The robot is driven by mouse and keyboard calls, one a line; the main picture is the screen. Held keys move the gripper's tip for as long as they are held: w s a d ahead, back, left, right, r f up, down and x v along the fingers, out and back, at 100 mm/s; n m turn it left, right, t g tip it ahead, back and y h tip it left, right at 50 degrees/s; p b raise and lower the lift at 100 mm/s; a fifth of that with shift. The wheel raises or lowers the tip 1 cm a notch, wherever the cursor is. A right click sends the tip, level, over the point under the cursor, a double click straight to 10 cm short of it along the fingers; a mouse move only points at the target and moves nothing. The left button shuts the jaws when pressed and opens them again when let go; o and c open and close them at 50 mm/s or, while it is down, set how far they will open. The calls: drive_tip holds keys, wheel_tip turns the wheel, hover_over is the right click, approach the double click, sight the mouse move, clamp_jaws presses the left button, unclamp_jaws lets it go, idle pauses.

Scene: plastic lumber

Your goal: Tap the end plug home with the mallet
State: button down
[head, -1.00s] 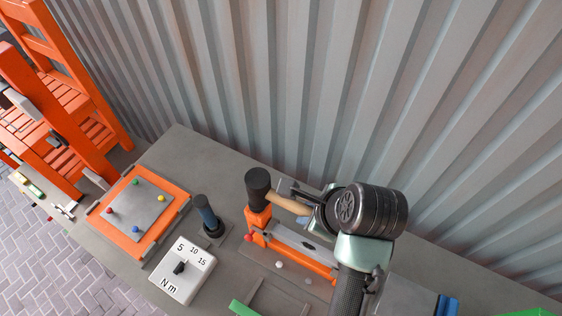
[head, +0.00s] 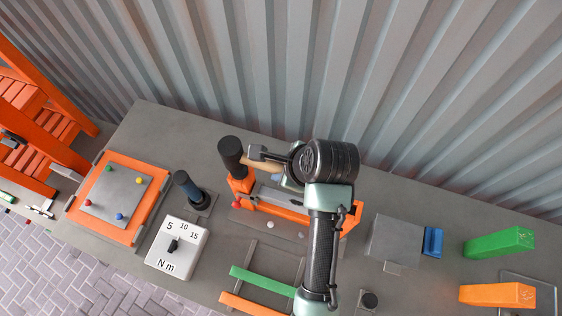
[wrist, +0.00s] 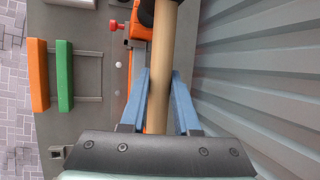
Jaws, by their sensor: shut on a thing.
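The mallet has a black head (head: 232,154) and a pale wooden handle (head: 262,162). My gripper (wrist: 160,75) is shut on the handle, with one blue-grey finger on each side. The mallet head is over the left end of an orange holder (head: 262,205) with a long grey piece on top. In the wrist view the handle (wrist: 162,50) runs straight up between the fingers, and the dark head is cut off at the top edge. I cannot make out the end plug; the mallet may hide it. I cannot tell whether the head touches anything.
Left of the holder stand a dark-handled tool (head: 188,187), a white torque dial box (head: 177,248) and an orange-framed board (head: 118,195). Green (head: 262,281) and orange bars lie in front. A grey block (head: 397,238) stands right. A corrugated wall (head: 400,80) closes the back.

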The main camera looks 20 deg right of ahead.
wheel_tip(320, 180, down, 3)
drive_tip(key=shift+f+b, duration=0.15)
drive_tip(key=shift+b, duration=0.45)
drive_tip(key=shift+f, duration=0.2)
wheel_tip(320, 180, up, 2)
drive_tip(key=shift+r+p, duration=0.2)
drive_tip(key=shift+p, duration=0.6)
drive_tip(key=shift+r, duration=0.85)
